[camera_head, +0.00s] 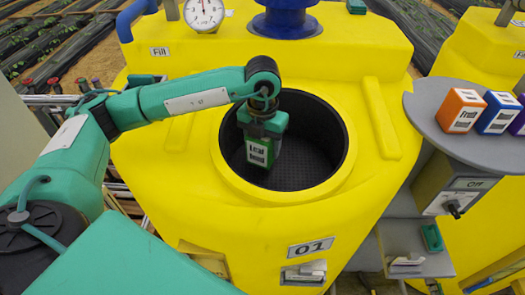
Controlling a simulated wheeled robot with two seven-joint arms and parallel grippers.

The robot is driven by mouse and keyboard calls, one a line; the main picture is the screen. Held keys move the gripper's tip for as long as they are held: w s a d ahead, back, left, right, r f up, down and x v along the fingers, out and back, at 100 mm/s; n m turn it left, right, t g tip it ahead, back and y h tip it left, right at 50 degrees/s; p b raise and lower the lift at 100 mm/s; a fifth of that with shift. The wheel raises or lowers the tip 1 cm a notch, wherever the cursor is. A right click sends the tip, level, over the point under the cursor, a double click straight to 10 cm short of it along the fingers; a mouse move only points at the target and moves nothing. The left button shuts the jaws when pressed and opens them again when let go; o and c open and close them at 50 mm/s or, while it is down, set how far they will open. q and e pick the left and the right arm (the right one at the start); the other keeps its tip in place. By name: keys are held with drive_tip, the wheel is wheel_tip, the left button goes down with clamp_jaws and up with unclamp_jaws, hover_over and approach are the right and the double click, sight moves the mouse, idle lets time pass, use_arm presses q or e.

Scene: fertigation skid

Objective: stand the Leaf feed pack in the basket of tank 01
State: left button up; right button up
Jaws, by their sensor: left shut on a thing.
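The Leaf feed pack (260,152) is green with a white label and hangs upright from my left gripper (264,127), which is shut on it. The gripper points down into the round opening of the yellow tank 01 (205,222). The dark mesh basket (316,155) lies inside this opening. The pack shows against the left part of the basket; I cannot tell whether its bottom touches the basket floor. My right gripper is not in view.
A round grey shelf (440,120) at the right holds an orange Fruit pack (462,111), a blue pack (497,113) and a purple pack (519,122). Below it is a switch box (447,195) marked Off. A pressure gauge (204,13) and blue fitting (285,20) stand behind the opening.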

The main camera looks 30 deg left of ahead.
sight(263, 157)
use_arm(q)
drive_tip(key=shift+f, duration=0.3)
wheel_tip(263, 157, down, 3)
drive_tip(key=shift+f+p, duration=0.15)
drive_tip(key=shift+p, duration=0.65)
drive_tip(key=shift+f, duration=0.35)
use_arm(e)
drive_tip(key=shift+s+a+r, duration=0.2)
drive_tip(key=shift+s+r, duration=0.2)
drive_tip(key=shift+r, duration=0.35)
use_arm(q)
drive_tip(key=shift+f+b, duration=0.15)
drive_tip(key=shift+b, duration=0.15)
drive_tip(key=o, duration=1.2)
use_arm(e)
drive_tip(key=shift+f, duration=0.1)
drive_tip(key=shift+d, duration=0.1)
